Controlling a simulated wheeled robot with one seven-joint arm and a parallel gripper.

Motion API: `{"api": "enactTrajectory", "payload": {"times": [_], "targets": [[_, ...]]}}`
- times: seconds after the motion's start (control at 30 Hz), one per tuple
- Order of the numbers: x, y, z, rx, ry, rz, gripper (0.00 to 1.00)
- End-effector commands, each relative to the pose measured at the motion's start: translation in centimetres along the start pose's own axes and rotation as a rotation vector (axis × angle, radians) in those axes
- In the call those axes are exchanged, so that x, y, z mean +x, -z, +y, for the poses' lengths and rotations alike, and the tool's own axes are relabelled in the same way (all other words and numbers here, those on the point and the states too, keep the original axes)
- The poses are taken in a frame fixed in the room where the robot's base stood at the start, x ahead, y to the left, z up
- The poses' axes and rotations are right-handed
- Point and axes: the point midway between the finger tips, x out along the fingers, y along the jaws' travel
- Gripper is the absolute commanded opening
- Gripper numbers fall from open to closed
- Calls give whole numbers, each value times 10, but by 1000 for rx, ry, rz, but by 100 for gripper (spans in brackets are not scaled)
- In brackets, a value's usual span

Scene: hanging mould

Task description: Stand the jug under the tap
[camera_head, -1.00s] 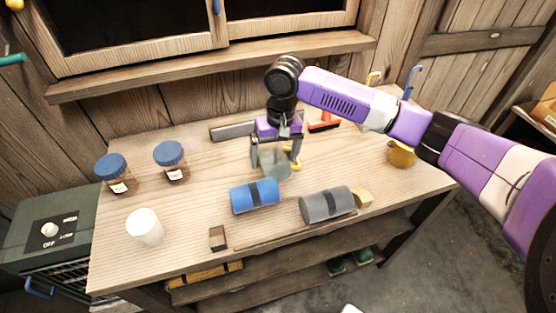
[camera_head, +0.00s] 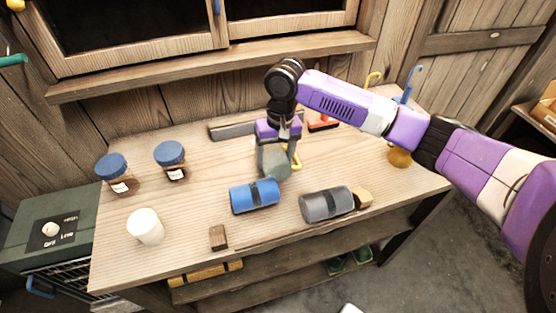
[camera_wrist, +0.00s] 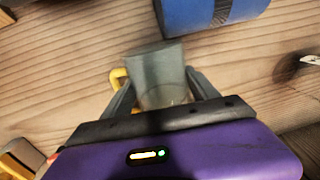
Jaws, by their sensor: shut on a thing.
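The jug (camera_head: 274,162) is grey and translucent with a yellow handle, and stands behind the blue roll in the head view. It also shows in the wrist view (camera_wrist: 158,75), upright between the fingers, with the handle (camera_wrist: 117,78) to its left. My gripper (camera_head: 272,148) is shut on the jug from above. I cannot tell whether the jug touches the table.
A blue roll (camera_head: 254,196) and a grey roll (camera_head: 327,204) lie close in front of the jug. Two blue-lidded jars (camera_head: 171,161) and a white cup (camera_head: 145,227) stand left on the table (camera_head: 205,200). An ochre vessel (camera_head: 399,157) is right, under my arm.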

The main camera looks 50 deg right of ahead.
Motion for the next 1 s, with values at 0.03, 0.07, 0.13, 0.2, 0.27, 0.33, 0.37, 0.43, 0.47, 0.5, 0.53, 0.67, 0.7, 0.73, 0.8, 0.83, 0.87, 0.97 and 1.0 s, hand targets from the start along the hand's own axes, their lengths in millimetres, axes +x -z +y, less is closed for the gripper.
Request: {"api": "enactTrajectory", "payload": {"times": [0.03, 0.07, 0.13, 0.2, 0.27, 0.33, 0.37, 0.43, 0.47, 0.5, 0.53, 0.67, 0.7, 0.73, 0.8, 0.83, 0.87, 0.97, 1.0], "targets": [[0, 0, 0, 0, 0, 0, 25], [0, 0, 0, 0, 0, 0, 18], [0, 0, 0, 0, 0, 0, 18], [0, 0, 0, 0, 0, 0, 18], [0, 0, 0, 0, 0, 1, 18], [-1, 0, 0, 0, 0, 1, 18], [-1, 0, 0, 0, 0, 1, 18], [-2, 1, 0, 0, 0, 2, 18], [-3, 1, 0, 0, 0, 2, 18], [-4, 1, 0, -1, -1, 3, 18], [-5, 1, 0, -1, -2, 3, 18], [-26, 1, -4, -1, 2, 3, 18], [-33, 1, -4, -1, 2, 3, 18], [-39, 1, -5, -1, 2, 3, 18], [-54, 1, -7, -2, 1, 4, 18], [-61, 1, -8, -3, 2, 4, 18], [-68, 1, -8, -3, 1, 4, 18], [-94, 1, -12, -3, 2, 5, 18], [-105, 1, -13, -3, 2, 5, 18]]}}
